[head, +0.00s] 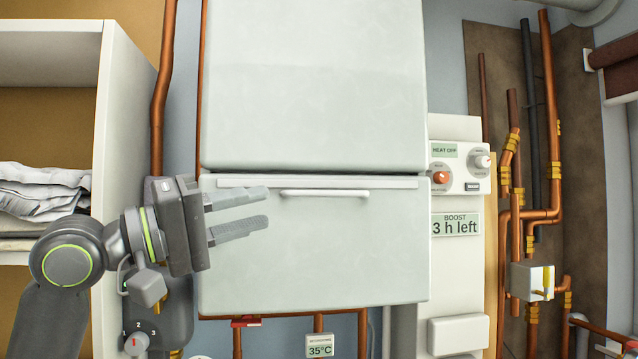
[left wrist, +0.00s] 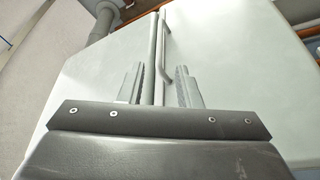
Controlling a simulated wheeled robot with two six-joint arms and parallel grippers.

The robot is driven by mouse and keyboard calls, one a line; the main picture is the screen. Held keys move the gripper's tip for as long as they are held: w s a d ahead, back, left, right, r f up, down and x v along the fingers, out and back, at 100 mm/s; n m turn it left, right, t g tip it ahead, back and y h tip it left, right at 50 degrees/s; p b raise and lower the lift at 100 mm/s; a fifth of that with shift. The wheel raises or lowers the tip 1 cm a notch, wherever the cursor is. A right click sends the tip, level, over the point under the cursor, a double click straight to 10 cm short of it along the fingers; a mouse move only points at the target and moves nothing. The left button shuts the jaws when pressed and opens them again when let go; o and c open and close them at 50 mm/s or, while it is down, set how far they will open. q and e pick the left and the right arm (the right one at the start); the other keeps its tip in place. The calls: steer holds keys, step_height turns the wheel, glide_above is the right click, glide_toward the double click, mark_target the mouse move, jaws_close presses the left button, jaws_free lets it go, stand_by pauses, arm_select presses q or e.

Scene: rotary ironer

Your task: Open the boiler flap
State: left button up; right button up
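The boiler flap (head: 310,255) is the pale lower front panel of the boiler (head: 312,80). It looks shut, with a narrow seam along its top edge. A slim horizontal bar handle (head: 325,193) sits near that edge. My left gripper (head: 267,208) is open and empty in front of the flap's upper left, just left of the handle in the head view. In the left wrist view the handle (left wrist: 168,55) lies ahead, between the lines of the two spread fingers (left wrist: 160,82), and the flap (left wrist: 240,70) fills the right side. My right gripper is not in view.
A shelf unit (head: 128,100) with folded cloths (head: 40,190) stands left. A control panel (head: 460,168) with knobs and a "3 h left" sign (head: 455,225) is right of the boiler. Copper pipes (head: 551,110) run further right. A 35°C display (head: 320,345) is below the flap.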

mark_target(313, 196)
arm_select(q)
steer(key=p+x, duration=0.3)
steer(key=x, duration=0.6)
steer(key=shift+s+r+p, duration=0.1)
steer(key=shift+r+p, duration=0.05)
steer(key=shift+p, duration=0.25)
steer(key=shift+p+x, duration=0.3)
steer(key=shift+x, duration=0.6)
steer(key=shift+c, duration=0.4)
jaws_close()
